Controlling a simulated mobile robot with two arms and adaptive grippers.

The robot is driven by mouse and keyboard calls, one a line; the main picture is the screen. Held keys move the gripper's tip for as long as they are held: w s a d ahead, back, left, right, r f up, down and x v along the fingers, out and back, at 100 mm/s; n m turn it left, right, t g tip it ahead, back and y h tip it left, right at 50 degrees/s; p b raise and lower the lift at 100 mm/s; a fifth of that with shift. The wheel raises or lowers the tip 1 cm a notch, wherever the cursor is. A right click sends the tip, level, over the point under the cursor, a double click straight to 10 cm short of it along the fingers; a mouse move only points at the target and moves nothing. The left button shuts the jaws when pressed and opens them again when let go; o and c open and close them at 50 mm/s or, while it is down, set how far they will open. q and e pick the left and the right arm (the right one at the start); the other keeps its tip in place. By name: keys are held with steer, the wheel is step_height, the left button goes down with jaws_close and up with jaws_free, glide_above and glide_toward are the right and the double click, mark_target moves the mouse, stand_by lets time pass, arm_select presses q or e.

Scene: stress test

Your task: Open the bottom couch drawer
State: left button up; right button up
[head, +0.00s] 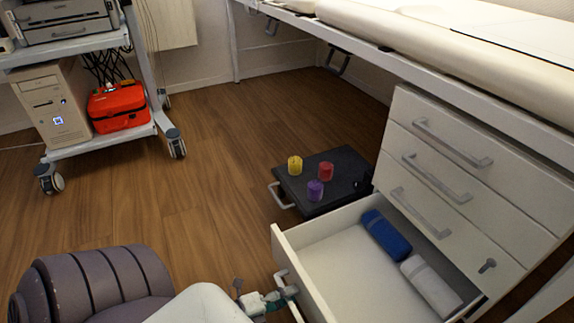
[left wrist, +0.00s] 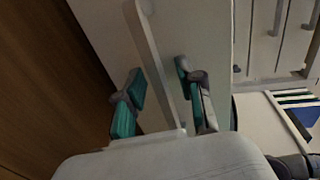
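The white couch drawer unit (head: 468,180) is at the right of the head view. Its bottom drawer (head: 350,285) stands pulled well out and holds a blue roll (head: 386,233) and a white roll (head: 431,286). My left gripper (head: 265,299) is at the drawer's front, by its handle (head: 297,312). In the left wrist view, the fingers of my left gripper (left wrist: 160,98) are spread, one on each side of the pale handle bar (left wrist: 160,58), with visible gaps. My right gripper is in neither view.
A black step (head: 340,193) with yellow, red and purple cups stands beyond the open drawer. A wheeled trolley (head: 95,147) with a computer and a red case (head: 118,106) is at the upper left. The wooden floor (head: 200,190) between them is clear.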

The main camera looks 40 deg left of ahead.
arm_select(q)
steer(key=shift+s, duration=0.1)
steer(key=v, duration=1.2)
steer(key=shift+d, duration=0.1)
